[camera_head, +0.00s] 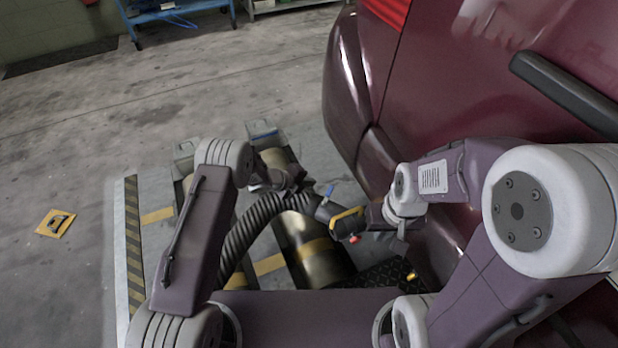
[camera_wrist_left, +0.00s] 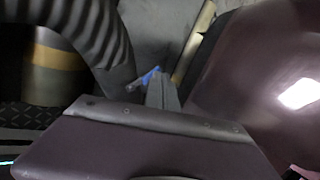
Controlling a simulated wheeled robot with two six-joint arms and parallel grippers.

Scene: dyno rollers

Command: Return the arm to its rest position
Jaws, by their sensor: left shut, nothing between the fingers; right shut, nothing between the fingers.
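My left arm comes in from the left, and its gripper (camera_head: 303,186) hangs over the rollers, close to the end of a black corrugated hose (camera_head: 245,236). In the left wrist view its shut fingers (camera_wrist_left: 163,92) stand beside a small blue part (camera_wrist_left: 148,76), and the hose (camera_wrist_left: 98,35) curves at the left. My right gripper (camera_head: 376,217) is shut beside the car, close to a dark nozzle with a yellow handle (camera_head: 347,221). I cannot tell whether it touches the nozzle. Both grippers look empty. Their fingertips are partly hidden in the head view.
The dark red car (camera_head: 480,85) fills the right side, close to my right arm. Metal rollers (camera_head: 325,263) with yellow bands lie below the grippers. A striped edge (camera_head: 134,245) and a yellow floor sign (camera_head: 56,223) are at the left.

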